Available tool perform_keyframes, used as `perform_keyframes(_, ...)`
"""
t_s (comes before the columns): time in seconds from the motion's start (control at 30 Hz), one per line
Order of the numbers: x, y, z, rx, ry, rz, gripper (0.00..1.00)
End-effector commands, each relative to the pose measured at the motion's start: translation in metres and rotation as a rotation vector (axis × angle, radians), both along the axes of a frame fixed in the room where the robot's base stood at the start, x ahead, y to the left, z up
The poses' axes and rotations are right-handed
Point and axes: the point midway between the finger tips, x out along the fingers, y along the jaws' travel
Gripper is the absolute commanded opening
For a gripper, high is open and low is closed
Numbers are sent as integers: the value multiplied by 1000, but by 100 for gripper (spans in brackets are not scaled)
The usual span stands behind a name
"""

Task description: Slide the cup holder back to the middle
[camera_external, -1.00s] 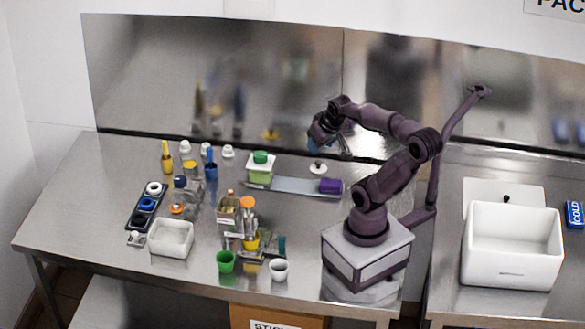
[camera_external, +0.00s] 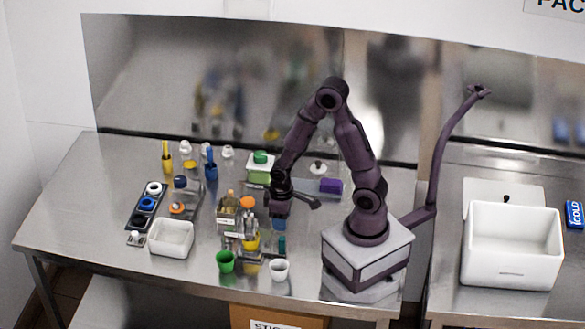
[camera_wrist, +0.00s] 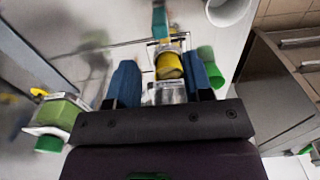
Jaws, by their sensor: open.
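The cup holder (camera_external: 238,236) appears to be a light, frame-like holder around a yellow cup (camera_external: 251,242), near the front middle of the table. In the wrist view, the yellow cup (camera_wrist: 168,66) sits in this pale frame, between the blue fingers in the picture. My gripper (camera_external: 280,214) is open and points down, to the right of the holder. It also shows in the wrist view (camera_wrist: 163,62), with its fingers apart on either side of the cup. I cannot tell whether they touch the holder. A teal piece (camera_external: 282,244) stands right of the cup, below my gripper.
A green cup (camera_external: 226,262) and a white cup (camera_external: 279,269) stand in front of the holder. A white tub (camera_external: 171,238) is at left. The left table end is bare.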

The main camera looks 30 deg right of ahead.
Motion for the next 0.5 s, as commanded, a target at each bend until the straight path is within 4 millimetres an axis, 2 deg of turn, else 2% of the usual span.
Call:
perform_keyframes(0.2, -1, -1, -40, -6, 7, 0, 47)
perform_keyframes(0.5, -1, -1, -85, -4, 4, -1, 47)
